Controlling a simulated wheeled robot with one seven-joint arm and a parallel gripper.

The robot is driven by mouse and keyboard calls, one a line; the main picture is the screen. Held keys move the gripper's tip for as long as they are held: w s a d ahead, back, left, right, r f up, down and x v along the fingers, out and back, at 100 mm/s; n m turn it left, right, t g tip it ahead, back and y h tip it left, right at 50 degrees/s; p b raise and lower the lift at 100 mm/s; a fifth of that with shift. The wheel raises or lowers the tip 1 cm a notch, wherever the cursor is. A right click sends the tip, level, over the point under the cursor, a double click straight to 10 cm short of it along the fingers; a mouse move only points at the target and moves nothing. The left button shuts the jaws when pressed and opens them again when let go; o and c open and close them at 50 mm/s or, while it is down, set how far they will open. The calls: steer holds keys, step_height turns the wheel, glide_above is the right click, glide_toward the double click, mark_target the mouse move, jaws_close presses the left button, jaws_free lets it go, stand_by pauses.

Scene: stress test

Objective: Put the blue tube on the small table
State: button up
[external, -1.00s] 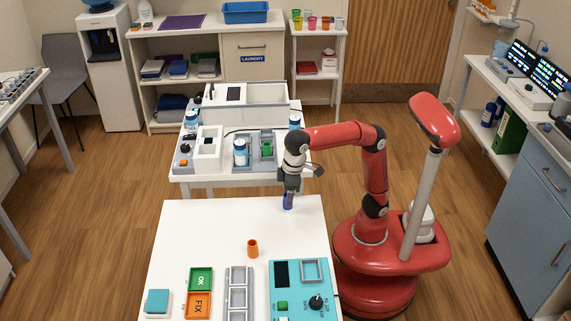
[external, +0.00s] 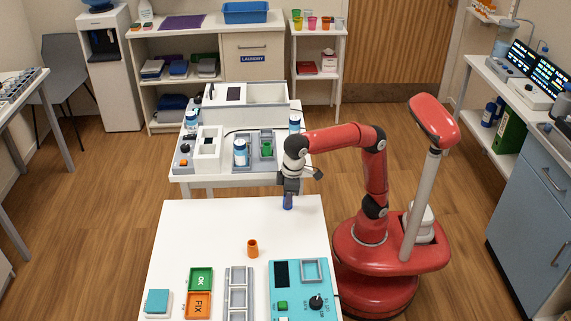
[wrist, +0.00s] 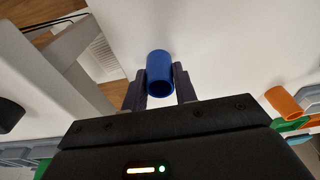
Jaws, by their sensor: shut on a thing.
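The blue tube (external: 287,203) is upright at the far right part of the white front table (external: 205,235). My gripper (external: 288,193) points down from above and is shut on it. In the wrist view the tube (wrist: 160,74) sits between the two dark fingers of my gripper (wrist: 161,82), its open end showing. I cannot tell whether its bottom touches the tabletop. A small white table (external: 342,45) with coloured cups on top stands at the back by the door. The pictures do not settle which table is the small one.
An orange tube (external: 252,249) stands on the front table, with green and orange trays (external: 199,293), a grey rack (external: 238,290) and a teal panel (external: 299,292) nearer the front. Behind is a white table with devices (external: 207,150). The front table's far left part is clear.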

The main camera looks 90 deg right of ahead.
step_height(320, 180, up, 10)
steer(key=p, duration=0.4)
steer(key=shift+m, duration=0.5)
steer(key=d+r, duration=0.1)
steer(key=d, duration=0.2)
steer(key=w+d+r, duration=0.1)
steer(key=d, duration=0.3)
steer(key=w+d+r, duration=0.1)
steer(key=d, duration=0.3)
steer(key=shift+w+d, duration=0.25)
steer(key=s+d+r+m+p, duration=0.1)
steer(key=s+d+r, duration=0.15)
steer(key=d, duration=1.55)
steer(key=shift+w+d+f+b, duration=0.15)
steer(key=shift+f+b, duration=0.45)
steer(key=shift+f, duration=1.25)
steer(key=shift+s+d+f+b, duration=0.15)
steer(key=shift+f+b, duration=0.45)
steer(key=shift+f, duration=1.2)
steer(key=shift+w, duration=0.1)
steer(key=shift+f, duration=0.2)
steer(key=o, duration=1)
steer(key=shift+o, duration=0.2)
